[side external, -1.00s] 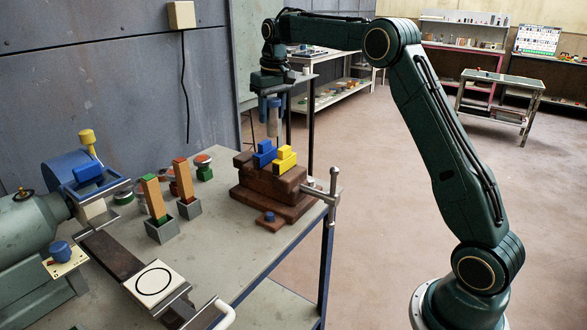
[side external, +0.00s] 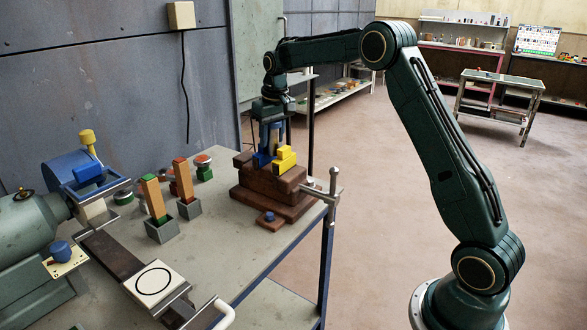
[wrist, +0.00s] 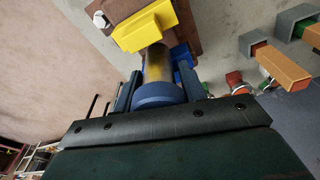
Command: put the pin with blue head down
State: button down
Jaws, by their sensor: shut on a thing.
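The shaft's end is at the yellow block (wrist: 145,27) and the blue block (wrist: 182,58) on top of the wood. In the side view these are the yellow block (side external: 285,161) and the blue block (side external: 261,159). The shaft's tip is hidden, so I cannot tell whether it touches them.
Grey square holders with orange bars (side external: 153,198) stand to the left. A white plate with a black ring (side external: 153,282) is at the front.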

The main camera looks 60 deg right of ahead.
jog(key=shift+s+f, duration=0.2)
jog(key=shift+f, duration=1.05)
jog(key=c, duration=0.8)
grip_release()
jog(key=shift+g, duration=0.3)
jog(key=shift+a+f, duration=0.1)
jog(key=shift+a, duration=0.15)
jog(key=shift+r, duration=0.2)
jog(key=r, duration=0.8)
jog(key=s+r, duration=0.1)
jog(key=r, duration=0.3)
jog(key=shift+s, duration=0.1)
